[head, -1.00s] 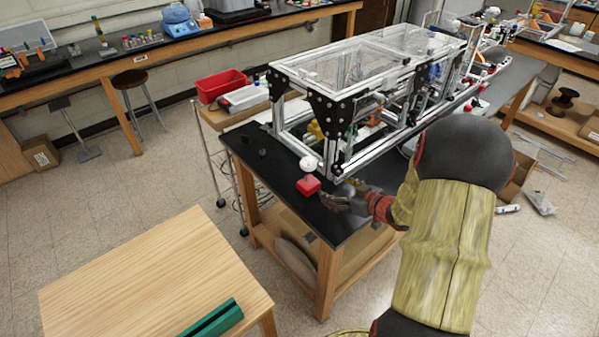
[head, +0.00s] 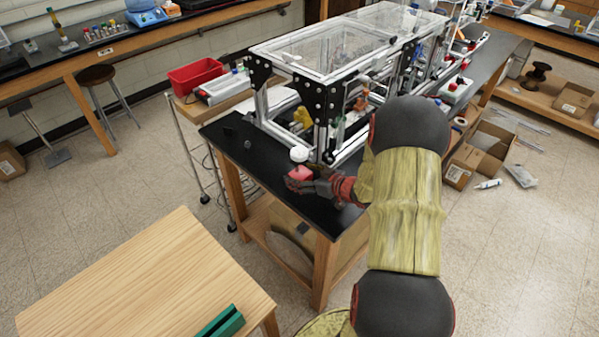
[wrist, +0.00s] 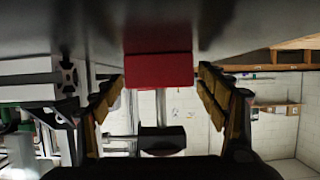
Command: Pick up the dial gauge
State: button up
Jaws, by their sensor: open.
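The dial gauge (head: 299,155) stands upright near the front edge of the black-topped bench, with a round white dial above a red block base. The red base (wrist: 158,70) also shows in the wrist view, in the upper middle between the two fingers. My gripper (head: 303,184) is open and low over the bench top, at the gauge's base, reaching in from the right. In the wrist view my fingers (wrist: 158,98) are spread on either side of the red block, with gaps showing on both sides. The white dial cannot be made out clearly in the wrist view.
An aluminium extrusion frame (head: 318,60) with black corner plates stands on the bench just behind the gauge. Small black parts (head: 248,145) lie to the left on the bench. A wooden table (head: 140,285) with a green piece (head: 220,322) is in the foreground.

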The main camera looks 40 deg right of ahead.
jog(key=shift+w+f, duration=0.1)
jog(key=shift+w, duration=0.25)
jog(key=shift+c, duration=0.7)
jog(key=c, duration=1.6)
grip_shut()
jog(key=shift+r, duration=0.2)
